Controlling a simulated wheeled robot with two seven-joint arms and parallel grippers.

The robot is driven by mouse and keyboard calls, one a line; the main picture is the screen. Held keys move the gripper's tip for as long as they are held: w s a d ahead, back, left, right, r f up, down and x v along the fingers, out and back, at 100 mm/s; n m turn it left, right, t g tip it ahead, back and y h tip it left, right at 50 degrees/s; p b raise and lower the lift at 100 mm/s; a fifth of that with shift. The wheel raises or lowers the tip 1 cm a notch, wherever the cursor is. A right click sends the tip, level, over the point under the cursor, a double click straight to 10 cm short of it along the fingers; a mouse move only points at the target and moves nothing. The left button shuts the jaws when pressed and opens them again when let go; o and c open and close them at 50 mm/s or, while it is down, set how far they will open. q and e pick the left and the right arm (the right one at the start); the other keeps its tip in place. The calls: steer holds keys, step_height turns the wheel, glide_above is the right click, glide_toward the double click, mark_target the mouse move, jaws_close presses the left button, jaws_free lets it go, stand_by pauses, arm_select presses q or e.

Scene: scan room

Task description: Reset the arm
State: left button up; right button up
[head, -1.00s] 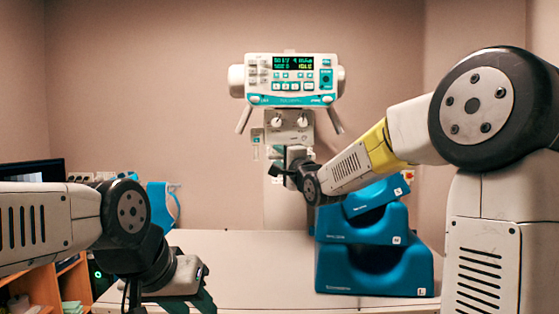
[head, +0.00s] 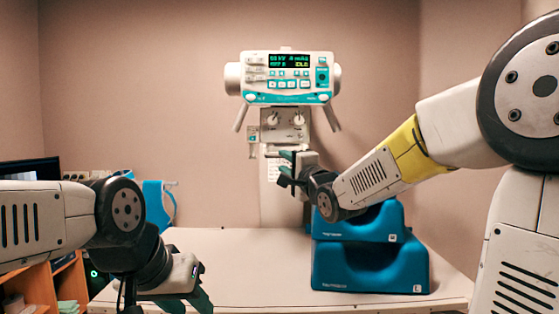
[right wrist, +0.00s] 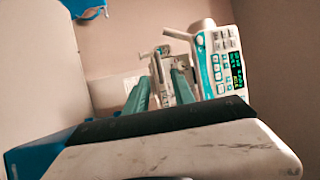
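My right arm reaches in from the right. Its gripper (head: 287,168) points left in front of the stand under the control unit. The right wrist view shows its two teal fingers (right wrist: 160,92) apart with nothing between them. My left gripper (head: 190,297) hangs low at the left, over the table's near left part. Its fingers are partly cut off by the frame's lower edge, so its opening cannot be told.
A control unit (head: 288,97) with a lit display stands at the back; it also shows in the right wrist view (right wrist: 222,65). Blue cushions, a middle one (head: 355,228) and a large one (head: 370,270), are stacked under my right forearm. The white table (head: 240,255) is clear at centre.

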steer(key=shift+s+d, duration=0.15)
steer(key=shift+s, duration=0.15)
steer(key=shift+f, duration=0.1)
steer(key=s+d+f+n+g+h, duration=0.5)
steer(key=s+d+f+n, duration=0.1)
steer(key=s+d+f, duration=0.3)
steer(key=s+d+f+n+g, duration=0.1)
steer(key=s+f+n+g, duration=0.2)
steer(key=s, duration=0.7)
steer(key=s+d+f+n+g, duration=0.1)
steer(key=s+f+n+g, duration=0.3)
steer(key=s+f, duration=0.4)
steer(key=shift+s+h, duration=0.3)
steer(key=shift+s, duration=0.75)
